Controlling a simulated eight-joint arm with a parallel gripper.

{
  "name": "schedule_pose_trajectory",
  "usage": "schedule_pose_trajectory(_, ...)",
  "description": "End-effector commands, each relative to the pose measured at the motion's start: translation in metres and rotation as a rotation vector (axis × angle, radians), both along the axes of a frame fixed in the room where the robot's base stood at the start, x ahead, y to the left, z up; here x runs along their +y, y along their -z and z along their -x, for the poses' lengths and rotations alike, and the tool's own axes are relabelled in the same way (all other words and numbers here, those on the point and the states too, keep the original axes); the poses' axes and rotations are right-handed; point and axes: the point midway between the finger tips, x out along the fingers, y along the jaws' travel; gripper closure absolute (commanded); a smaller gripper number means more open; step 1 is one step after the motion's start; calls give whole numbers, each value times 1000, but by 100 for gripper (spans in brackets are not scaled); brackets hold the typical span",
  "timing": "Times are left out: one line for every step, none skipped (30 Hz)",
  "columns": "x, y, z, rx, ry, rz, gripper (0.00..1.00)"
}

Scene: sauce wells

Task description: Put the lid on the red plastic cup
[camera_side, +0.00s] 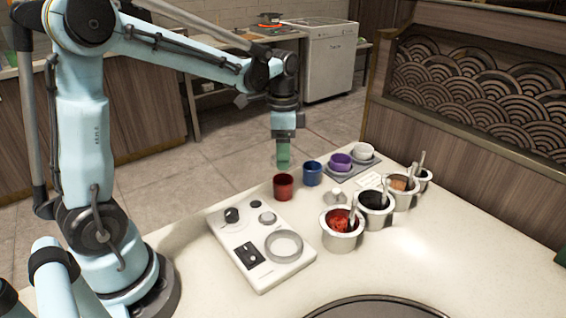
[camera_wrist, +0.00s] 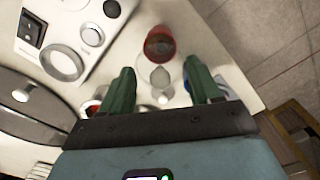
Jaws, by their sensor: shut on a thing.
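The red plastic cup (camera_side: 284,187) stands upright with its mouth open on the white counter, next to a blue cup. It also shows in the wrist view (camera_wrist: 159,43), ahead of my fingers. My gripper (camera_side: 283,157) hangs above the counter, pointing down, above and apart from the red cup. Its green fingers (camera_wrist: 160,88) are apart, shut on a clear lid (camera_wrist: 160,76) that shows only faintly between them. The exact contact is hard to see.
A blue cup (camera_side: 312,173) and a purple cup (camera_side: 340,162) stand to the right. A small pale knobbed thing (camera_side: 337,196) is near the sauce wells (camera_side: 342,238). A white panel with a ring (camera_side: 262,252) lies in front.

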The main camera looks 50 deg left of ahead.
Motion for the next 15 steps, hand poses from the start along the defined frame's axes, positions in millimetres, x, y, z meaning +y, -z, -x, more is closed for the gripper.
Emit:
schedule_pose_trajectory(0, 5, 0, 0, 0, 0, 65)
schedule_pose_trajectory(0, 8, 0, 0, 0, 0, 65)
schedule_pose_trajectory(0, 12, 0, 0, 0, 0, 65)
schedule_pose_trajectory(0, 14, 0, 0, 0, 0, 65)
schedule_pose_trajectory(0, 17, 0, 0, 0, 0, 65)
schedule_pose_trajectory(0, 21, 0, 0, 0, 0, 65)
schedule_pose_trajectory(-1, 23, 0, 0, 0, 0, 65)
schedule_pose_trajectory(0, 26, 0, 0, 0, 0, 65)
schedule_pose_trajectory(0, 29, 0, 0, 0, 0, 65)
schedule_pose_trajectory(0, 31, 0, 0, 0, 0, 65)
schedule_pose_trajectory(0, 33, 0, 0, 0, 0, 65)
schedule_pose_trajectory(0, 36, 0, 0, 0, 0, 65)
schedule_pose_trajectory(0, 38, 0, 0, 0, 0, 65)
schedule_pose_trajectory(0, 39, 0, 0, 0, 0, 65)
schedule_pose_trajectory(0, 41, 0, 0, 0, 0, 65)
